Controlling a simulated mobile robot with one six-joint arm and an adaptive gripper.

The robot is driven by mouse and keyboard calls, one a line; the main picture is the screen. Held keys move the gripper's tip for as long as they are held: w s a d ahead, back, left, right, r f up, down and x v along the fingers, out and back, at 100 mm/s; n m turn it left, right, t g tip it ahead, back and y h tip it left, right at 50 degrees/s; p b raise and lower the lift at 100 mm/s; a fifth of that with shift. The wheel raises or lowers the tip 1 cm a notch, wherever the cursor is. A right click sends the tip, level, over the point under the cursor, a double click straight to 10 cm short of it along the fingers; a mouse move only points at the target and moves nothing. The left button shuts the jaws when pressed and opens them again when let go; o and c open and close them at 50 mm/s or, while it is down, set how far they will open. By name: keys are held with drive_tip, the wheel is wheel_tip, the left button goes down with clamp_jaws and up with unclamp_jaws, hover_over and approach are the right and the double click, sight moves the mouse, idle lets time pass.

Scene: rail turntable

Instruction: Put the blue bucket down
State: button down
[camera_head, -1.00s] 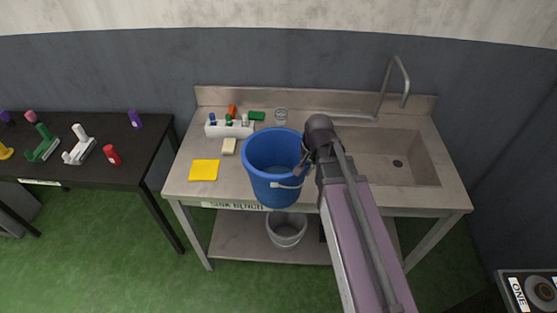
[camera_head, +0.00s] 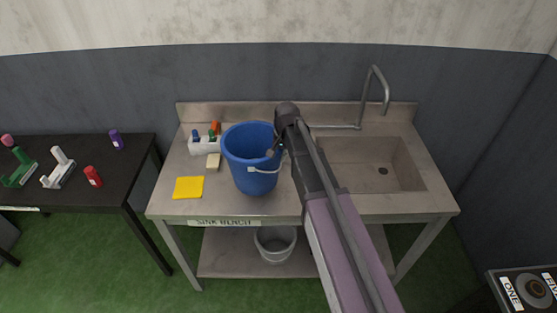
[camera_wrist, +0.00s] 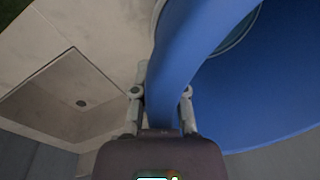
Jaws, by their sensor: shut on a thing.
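The blue bucket (camera_head: 252,172) is upright at the sink bench (camera_head: 230,207), left of the sink, with its handle hanging at the front. I cannot tell whether its base touches the bench top. My gripper (camera_wrist: 162,95) is shut on the bucket's wall at the rim, with one finger on each side in the wrist view. In the head view my arm hides most of the gripper, and the gripper's end shows at the bucket's right rim. The wrist view also shows the blue bucket (camera_wrist: 270,85) filling its right side.
A white caddy (camera_head: 203,146) with bottles, a pale sponge (camera_head: 213,162) and a yellow cloth (camera_head: 188,187) lie left of the bucket. The sink basin (camera_head: 365,165) and tap (camera_head: 386,92) are to the right. A grey bucket (camera_head: 275,245) stands on the lower shelf.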

drive_tip(key=shift+w+a, duration=0.1)
drive_tip(key=shift+w, duration=0.4)
drive_tip(key=shift+w+a, duration=0.15)
drive_tip(key=shift+w, duration=0.55)
drive_tip(key=shift+s+f+b, duration=0.1)
drive_tip(key=shift+f+b, duration=1.75)
drive_tip(key=shift+b, duration=0.05)
drive_tip(key=shift+f, duration=0.1)
drive_tip(key=c, duration=0.7)
unclamp_jaws()
drive_tip(key=shift+r, duration=0.25)
drive_tip(key=r+p, duration=0.4)
drive_tip(key=d+r+p, duration=0.1)
drive_tip(key=r+p, duration=0.2)
drive_tip(key=p, duration=0.1)
drive_tip(key=r+p, duration=0.4)
drive_tip(key=shift+s+d+r, duration=0.2)
drive_tip(key=shift+s+r, duration=0.15)
